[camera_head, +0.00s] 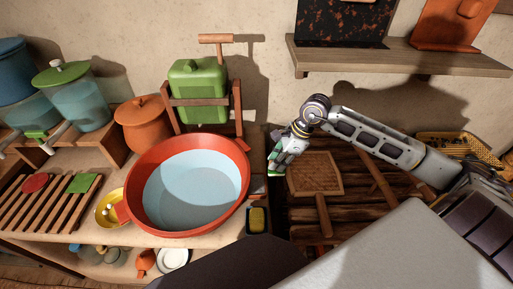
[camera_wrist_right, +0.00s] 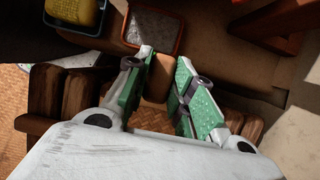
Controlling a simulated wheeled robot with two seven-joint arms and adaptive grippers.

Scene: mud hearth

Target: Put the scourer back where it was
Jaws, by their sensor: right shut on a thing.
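My right gripper (camera_head: 279,164) reaches in from the right and is low at the right edge of the washing counter. In the right wrist view its green fingers (camera_wrist_right: 163,80) are shut on a small tan-brown block, the scourer (camera_wrist_right: 158,88), mostly hidden between them. In the head view the gripper hides the scourer. Just beyond the fingertips in the wrist view is a shallow orange-rimmed dish (camera_wrist_right: 180,42) with a dark speckled inside. A yellow sponge (camera_head: 258,219) lies in a dark blue tray (camera_head: 249,232); it also shows in the wrist view (camera_wrist_right: 72,10). My left gripper is not in view.
A red basin (camera_head: 243,190) of water stands left of the gripper, with a green container (camera_head: 198,85) on a wooden stand behind it. A woven square paddle (camera_head: 314,172) lies on dark slats to the right. A wall shelf (camera_head: 400,60) overhangs the arm.

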